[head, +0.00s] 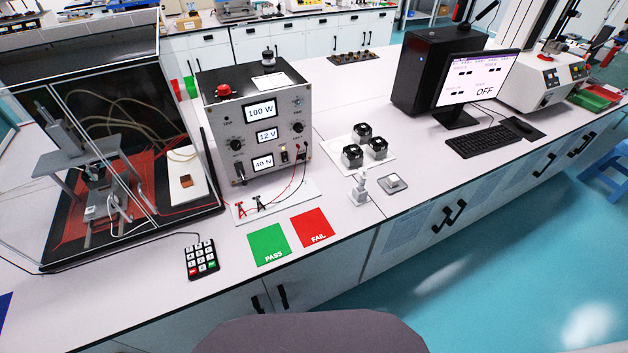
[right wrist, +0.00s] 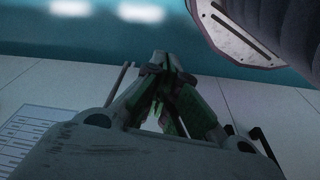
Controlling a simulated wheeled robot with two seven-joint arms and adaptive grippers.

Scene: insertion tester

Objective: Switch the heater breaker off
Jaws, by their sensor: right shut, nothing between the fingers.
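No switch labelled as the heater breaker can be read. A grey instrument box (head: 257,120) stands on the bench left of centre, with displays reading 100 W, 12 V and 40 N. Its front has black knobs and a small switch (head: 284,154) beside the lowest display; its position is too small to tell. A red button (head: 224,91) sits on top of the box. My right gripper (right wrist: 168,66) shows only in the right wrist view, fingertips together and empty, in front of pale cabinet fronts. My left gripper is not in view.
A clear enclosure (head: 110,150) stands left of the box. A keypad (head: 202,259), green PASS card (head: 269,244) and red FAIL card (head: 312,227) lie in front. A monitor (head: 478,80) showing OFF and a keyboard (head: 484,140) stand right. Bench space between is partly clear.

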